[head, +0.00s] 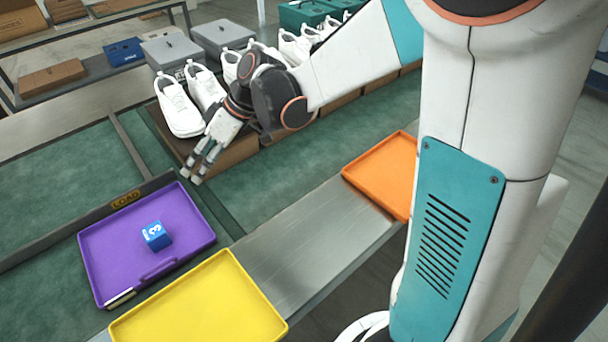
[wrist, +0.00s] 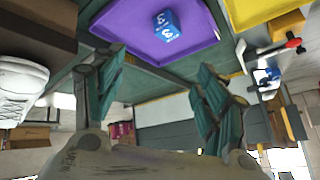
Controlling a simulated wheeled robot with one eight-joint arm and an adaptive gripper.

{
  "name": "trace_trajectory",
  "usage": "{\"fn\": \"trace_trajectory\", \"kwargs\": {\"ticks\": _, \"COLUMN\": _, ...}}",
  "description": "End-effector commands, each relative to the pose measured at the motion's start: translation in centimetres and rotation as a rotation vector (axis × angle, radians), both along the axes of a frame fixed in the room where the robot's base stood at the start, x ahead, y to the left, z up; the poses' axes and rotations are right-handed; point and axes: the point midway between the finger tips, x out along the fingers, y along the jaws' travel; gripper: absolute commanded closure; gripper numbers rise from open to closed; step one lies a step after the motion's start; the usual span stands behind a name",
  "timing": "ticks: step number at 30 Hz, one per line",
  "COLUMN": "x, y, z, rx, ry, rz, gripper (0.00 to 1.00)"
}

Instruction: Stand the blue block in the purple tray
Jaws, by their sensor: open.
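The blue block (head: 156,236) with white markings sits inside the purple tray (head: 105,262), a little right of and below the tray's middle in the head view. In the wrist view the block (wrist: 166,23) also rests on the floor of the purple tray (wrist: 135,30). My gripper (head: 201,170) is above and to the right of the tray's far edge, beside the white shoes. It also shows in the wrist view (wrist: 160,85), with its teal fingers spread apart, nothing between them and the block well beyond.
A yellow tray (head: 205,308) lies next to the purple tray. An orange tray (head: 366,170) is farther right. White shoes (head: 180,108) stand on brown boxes close behind my gripper. The green belt (head: 60,175) left of the tray is clear.

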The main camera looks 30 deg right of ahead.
Motion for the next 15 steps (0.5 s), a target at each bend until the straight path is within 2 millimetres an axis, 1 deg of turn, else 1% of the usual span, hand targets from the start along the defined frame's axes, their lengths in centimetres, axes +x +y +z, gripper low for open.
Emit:
{"fn": "trace_trajectory", "kwargs": {"ticks": 1, "x": -1.2, "y": -0.7, "z": 0.9, "rx": -0.025, "ry": 0.008, "rz": -0.05, "gripper": 0.34}}
{"fn": "trace_trajectory", "kwargs": {"ticks": 6, "x": -4.5, "y": -3.5, "z": 3.1, "rx": -0.108, "ry": 0.027, "rz": -0.238, "gripper": 0.34}}
{"fn": "trace_trajectory", "kwargs": {"ticks": 12, "x": -8.7, "y": -7.0, "z": 4.8, "rx": -0.184, "ry": 0.02, "rz": -0.455, "gripper": 0.34}}
{"fn": "trace_trajectory", "kwargs": {"ticks": 15, "x": -10.9, "y": -8.7, "z": 5.3, "rx": -0.213, "ry": 0.007, "rz": -0.563, "gripper": 0.34}}
